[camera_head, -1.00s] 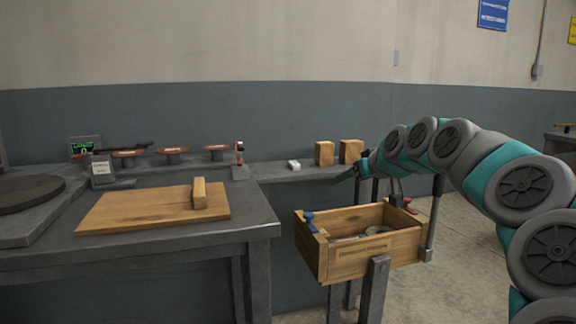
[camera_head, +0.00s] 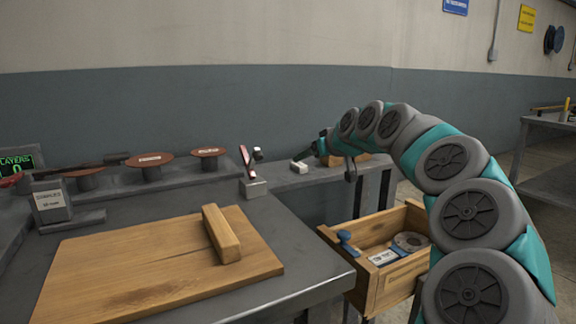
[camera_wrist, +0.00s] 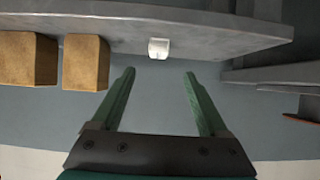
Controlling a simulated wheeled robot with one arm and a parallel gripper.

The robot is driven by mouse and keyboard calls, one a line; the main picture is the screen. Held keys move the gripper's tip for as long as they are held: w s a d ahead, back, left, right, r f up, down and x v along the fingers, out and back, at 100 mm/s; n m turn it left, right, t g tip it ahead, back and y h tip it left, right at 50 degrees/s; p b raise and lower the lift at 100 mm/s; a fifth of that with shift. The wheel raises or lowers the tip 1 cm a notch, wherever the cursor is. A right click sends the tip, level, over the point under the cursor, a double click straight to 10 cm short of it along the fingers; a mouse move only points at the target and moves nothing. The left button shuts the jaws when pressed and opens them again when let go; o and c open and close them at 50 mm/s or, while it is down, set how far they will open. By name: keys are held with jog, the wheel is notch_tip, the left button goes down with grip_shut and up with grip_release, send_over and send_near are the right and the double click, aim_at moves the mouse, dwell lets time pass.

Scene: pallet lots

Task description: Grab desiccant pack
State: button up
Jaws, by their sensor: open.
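A small white block-like pack, which looks like the desiccant pack (camera_head: 299,167), lies on the narrow grey ledge along the wall. In the wrist view the white pack (camera_wrist: 158,48) sits just beyond the fingertips, roughly centred between them. My gripper (camera_wrist: 158,73) has its two green fingers spread apart with nothing between them. In the head view my gripper (camera_head: 303,154) is close above and beside the pack, and its fingers partly blend into the arm.
Two brown boxes (camera_wrist: 84,62) (camera_wrist: 27,58) stand left of the pack in the wrist view, mostly behind my arm in the head view.

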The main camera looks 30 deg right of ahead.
aim_at(299, 164)
jog(key=shift+f+p+x, duration=0.15)
jog(key=shift+p+x, duration=0.1)
jog(key=shift+x, duration=1.55)
jog(key=shift+f+p+x, duration=0.15)
jog(key=shift+p+x, duration=0.05)
jog(key=shift+x, duration=1.55)
jog(key=shift+s+d, duration=0.15)
jog(key=shift+d, duration=0.05)
jog(key=shift+c, duration=0.4)
grip_shut()
